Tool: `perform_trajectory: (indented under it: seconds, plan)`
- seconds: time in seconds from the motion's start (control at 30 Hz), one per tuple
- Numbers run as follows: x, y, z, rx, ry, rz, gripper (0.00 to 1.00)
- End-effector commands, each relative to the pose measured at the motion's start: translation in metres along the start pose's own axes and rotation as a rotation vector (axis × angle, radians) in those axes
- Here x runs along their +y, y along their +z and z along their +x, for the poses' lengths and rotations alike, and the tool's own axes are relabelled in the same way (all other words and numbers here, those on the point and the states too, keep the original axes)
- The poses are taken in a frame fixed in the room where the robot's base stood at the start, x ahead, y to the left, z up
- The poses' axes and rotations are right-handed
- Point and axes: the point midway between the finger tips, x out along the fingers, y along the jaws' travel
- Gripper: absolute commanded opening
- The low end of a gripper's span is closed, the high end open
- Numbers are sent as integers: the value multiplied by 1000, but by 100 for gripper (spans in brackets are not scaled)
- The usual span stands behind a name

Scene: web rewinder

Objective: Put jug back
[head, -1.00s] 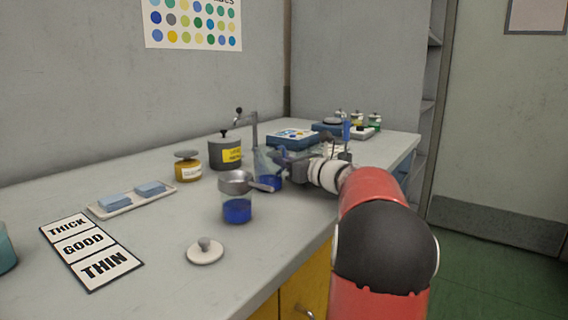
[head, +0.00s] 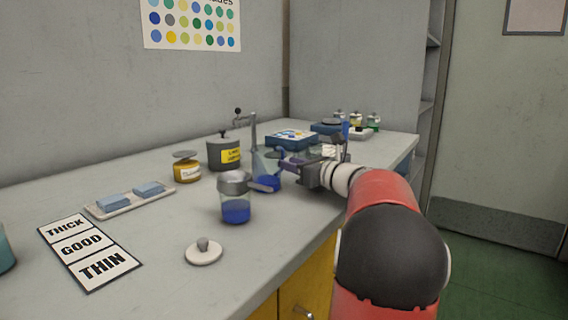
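The jug (head: 267,182), clear with blue liquid in its lower part, stands upright on the grey bench behind a glass beaker. My gripper (head: 289,165) is at the jug's right side, pointing left, with its fingertips close to the jug. At this size I cannot tell whether the fingers touch the jug or its handle, or how far apart they are.
A yellow-labelled grey pot (head: 223,153), an amber jar (head: 186,169) and a tap stand behind. A sponge tray (head: 131,201), a THICK/GOOD/THIN card (head: 88,252) and a white lid (head: 203,252) lie left and in front. A blue box (head: 292,140) stands beyond my gripper.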

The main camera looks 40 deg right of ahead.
Motion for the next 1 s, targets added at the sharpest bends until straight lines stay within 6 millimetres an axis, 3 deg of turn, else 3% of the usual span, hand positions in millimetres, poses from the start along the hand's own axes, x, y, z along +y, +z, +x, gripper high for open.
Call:
perform_trajectory:
  seconds: [0.2, 0.4, 1.0]
  plan:
    - [-1, 0, -49, 1, -4, -1, 31]
    - [-1, 0, -77, 1, -3, 0, 31]
    - [0, 0, -84, 0, 0, 0, 31]
